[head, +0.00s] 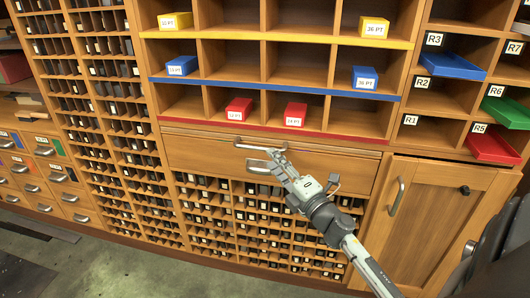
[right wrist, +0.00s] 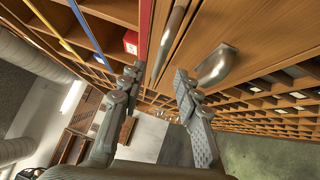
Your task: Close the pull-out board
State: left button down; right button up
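The pull-out board (head: 205,134) is a thin wooden strip below the red-edged shelf, above a wide wooden drawer (head: 205,156). It has a long metal handle (head: 252,146); how far it sticks out is hard to tell. The drawer has its own metal pull (head: 258,164) just below. My right gripper (head: 280,163) is at the right end of these handles. In the right wrist view, its fingers (right wrist: 155,80) are apart, with the board's bar handle (right wrist: 172,42) in line with the gap and the drawer pull (right wrist: 216,65) right of it. Contact is unclear. My left gripper is out of view.
Pigeonholes hold yellow, blue and red boxes (head: 239,109) above. Slotted type racks (head: 270,235) fill the space below the drawer. A cupboard door (head: 430,220) with a handle is at the right. Grey floor (head: 110,270) is open at the lower left.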

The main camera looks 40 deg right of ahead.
jog(key=shift+s+a+f, duration=0.1)
jog(key=shift+s+f, duration=0.05)
jog(key=shift+s, duration=1)
jog(key=shift+s+a+f, duration=0.1)
jog(key=shift+s, duration=1)
